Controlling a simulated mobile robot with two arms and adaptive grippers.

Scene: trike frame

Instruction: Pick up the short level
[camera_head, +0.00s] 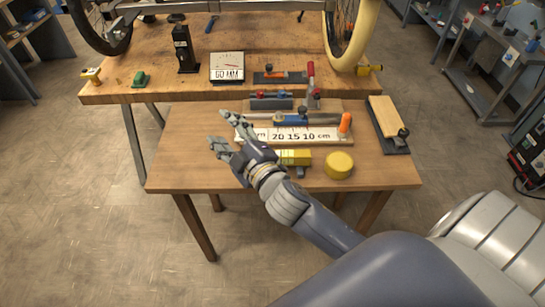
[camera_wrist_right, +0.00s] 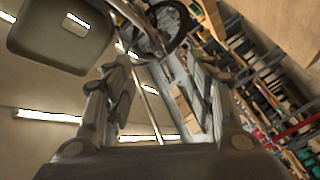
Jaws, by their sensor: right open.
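A short yellow block (camera_head: 295,157) lies on the lower wooden table (camera_head: 180,165), partly behind my right wrist; it may be the short level, but I cannot tell for sure. My right gripper (camera_head: 222,130) is open and empty above the table's left part, left of the yellow block. In the right wrist view the two fingers of this gripper (camera_wrist_right: 160,85) stand apart with nothing between them. That view shows no object I can name as the level. My left gripper is not in view.
A white ruler board (camera_head: 325,137) with an orange-handled tool lies behind the yellow block. A yellow round piece (camera_head: 339,165) is to its right. A dark bar tool (camera_head: 271,100) and a wood block (camera_head: 386,116) lie farther out. The upper bench (camera_head: 150,62) carries the trike. The table's front left is clear.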

